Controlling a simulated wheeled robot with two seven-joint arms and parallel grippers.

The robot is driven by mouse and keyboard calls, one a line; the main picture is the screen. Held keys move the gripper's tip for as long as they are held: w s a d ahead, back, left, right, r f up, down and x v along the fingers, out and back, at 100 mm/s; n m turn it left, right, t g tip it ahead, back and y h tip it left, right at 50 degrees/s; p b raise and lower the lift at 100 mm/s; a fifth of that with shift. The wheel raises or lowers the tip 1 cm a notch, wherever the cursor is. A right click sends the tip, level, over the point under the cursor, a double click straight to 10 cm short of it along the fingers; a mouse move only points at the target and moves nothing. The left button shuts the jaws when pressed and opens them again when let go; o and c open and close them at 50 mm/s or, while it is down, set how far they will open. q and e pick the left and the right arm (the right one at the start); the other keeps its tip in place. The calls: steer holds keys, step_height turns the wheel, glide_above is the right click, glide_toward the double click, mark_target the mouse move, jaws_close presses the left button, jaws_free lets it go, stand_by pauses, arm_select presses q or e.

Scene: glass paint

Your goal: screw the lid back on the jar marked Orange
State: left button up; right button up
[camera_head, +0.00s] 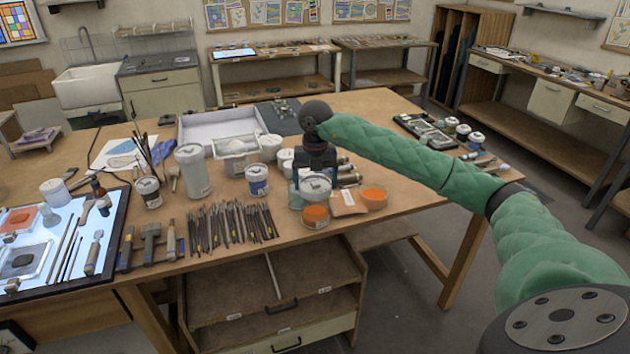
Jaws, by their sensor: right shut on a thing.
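The jar marked Orange (315,215) stands upright near the front edge of the wooden table, with an orange patch on its side that I take as its label. A pale grey lid (317,185) is directly over the jar, roughly level. I cannot tell whether it touches the rim. My right gripper (316,171) points down from above and is shut on the lid. Its fingertips are small and partly dark against the jars behind. My left gripper is not in view.
An open dish of orange material (373,196) and a tan packet (348,203) lie close on the right. A blue-labelled jar (257,181) stands on the left, with brushes (232,226) in front of it. More jars crowd behind.

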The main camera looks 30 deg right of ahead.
steer(key=n, duration=0.3)
steer(key=shift+d+f, duration=0.1)
steer(key=shift+f, duration=0.1)
steer(key=n, duration=0.4)
steer(key=shift+f+n, duration=0.2)
steer(key=shift+n, duration=0.2)
steer(key=shift+d+n, duration=0.1)
steer(key=shift+n, duration=0.9)
steer(key=shift+f+n+p, duration=0.1)
steer(key=shift+n+p, duration=0.25)
steer(key=shift+n, duration=0.65)
steer(key=n, duration=0.2)
steer(key=shift+f+n, duration=0.15)
steer(key=shift+n, duration=0.15)
steer(key=shift+d+f+n+p, duration=0.1)
steer(key=shift+n+p, duration=0.3)
steer(key=shift+n, duration=0.4)
steer(key=shift+f+b, duration=1.2)
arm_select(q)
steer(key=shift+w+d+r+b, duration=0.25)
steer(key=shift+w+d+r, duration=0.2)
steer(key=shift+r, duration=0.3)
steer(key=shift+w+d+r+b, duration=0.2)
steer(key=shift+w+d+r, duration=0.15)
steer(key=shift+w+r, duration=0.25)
arm_select(e)
steer(key=shift+f, duration=0.45)
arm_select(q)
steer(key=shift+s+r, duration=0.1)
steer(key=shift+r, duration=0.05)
